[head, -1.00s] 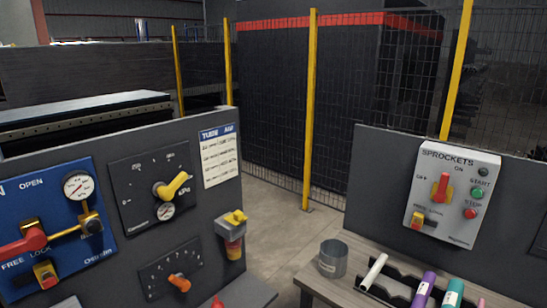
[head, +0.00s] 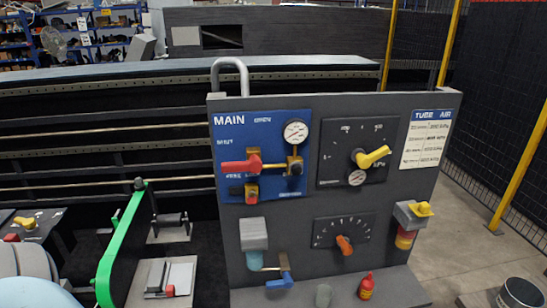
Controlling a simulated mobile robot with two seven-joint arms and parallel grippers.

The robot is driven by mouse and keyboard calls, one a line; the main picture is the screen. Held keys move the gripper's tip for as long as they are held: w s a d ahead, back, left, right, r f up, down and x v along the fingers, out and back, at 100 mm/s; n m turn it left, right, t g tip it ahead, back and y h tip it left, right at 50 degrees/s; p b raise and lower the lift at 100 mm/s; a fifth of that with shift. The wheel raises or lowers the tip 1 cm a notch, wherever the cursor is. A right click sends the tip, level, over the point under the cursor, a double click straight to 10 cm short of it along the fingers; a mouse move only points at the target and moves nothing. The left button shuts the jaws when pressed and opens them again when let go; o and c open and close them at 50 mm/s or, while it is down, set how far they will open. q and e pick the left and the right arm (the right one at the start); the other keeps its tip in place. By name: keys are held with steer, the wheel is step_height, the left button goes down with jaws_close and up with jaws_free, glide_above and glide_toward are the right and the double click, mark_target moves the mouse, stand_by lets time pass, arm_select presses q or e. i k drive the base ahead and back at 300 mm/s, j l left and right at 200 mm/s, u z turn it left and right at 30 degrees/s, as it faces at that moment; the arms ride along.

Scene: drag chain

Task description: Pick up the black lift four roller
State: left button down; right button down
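I cannot make out a part that is clearly the black lift four roller. A small dark roller-like part (head: 168,222) sits on a light base left of the control panel, too small to identify. Neither of my grippers shows in the head view. A pale rounded shape is cut off at the lower left corner, and I cannot tell what it is.
A grey panel (head: 264,101) with MAIN, gauge and dial controls stands in the middle. A green curved arm (head: 119,249) rises at left. Floor shows at right, with a bucket (head: 521,293).

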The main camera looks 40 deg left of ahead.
mark_target(172, 220)
steer(key=u, duration=2.05)
steer(key=j+z, duration=0.1)
steer(key=j, duration=0.75)
steer(key=i, duration=0.05)
